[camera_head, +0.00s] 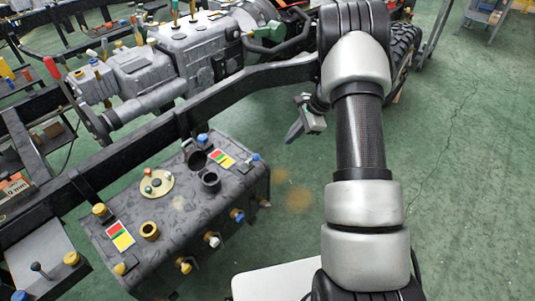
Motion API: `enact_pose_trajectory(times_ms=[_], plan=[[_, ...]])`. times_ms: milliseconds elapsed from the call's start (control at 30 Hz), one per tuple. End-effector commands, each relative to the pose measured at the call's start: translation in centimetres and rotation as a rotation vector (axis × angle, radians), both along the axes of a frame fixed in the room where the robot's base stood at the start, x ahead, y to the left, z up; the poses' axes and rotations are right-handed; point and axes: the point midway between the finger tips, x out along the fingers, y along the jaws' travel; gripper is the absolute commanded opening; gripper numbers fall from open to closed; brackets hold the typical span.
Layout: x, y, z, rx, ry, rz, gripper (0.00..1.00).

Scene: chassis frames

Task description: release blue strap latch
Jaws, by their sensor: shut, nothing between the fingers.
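A dark grey tank (115,232) hangs beside the black chassis rail (150,140). Several small blue parts show on it: one on its top edge near the rail (203,139), one at its right end (255,156) and one on its front face (237,215). I cannot tell which of them is the strap latch, or whether it is fastened. My gripper (291,137) is right of the tank, past its right end, pointing down and left. It appears apart from the tank. Its fingers are shut with nothing between them.
A grey gearbox (150,72) sits on the far side of the rail. A black tyre (402,48) is behind my arm. An open black filler neck (210,181) and a yellow ring fitting (149,230) stand up from the tank. The green floor (460,170) at right is clear.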

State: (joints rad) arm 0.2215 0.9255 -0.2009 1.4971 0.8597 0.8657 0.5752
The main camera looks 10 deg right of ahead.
Motion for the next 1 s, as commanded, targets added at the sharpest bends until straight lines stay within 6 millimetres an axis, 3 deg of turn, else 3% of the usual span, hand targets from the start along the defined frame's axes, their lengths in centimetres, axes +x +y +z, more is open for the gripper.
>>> enact_pose_trajectory(times_ms=[367, 833, 1000], plan=[[0.1, 0.5, -0.9, 0.000, 0.002, 0.004, 0.00], [2.0, 4.1, -9.3, -0.001, 0.002, 0.004, 0.00], [2.0, 6.7, -8.4, -0.001, -0.001, 0.006, 0.00]])
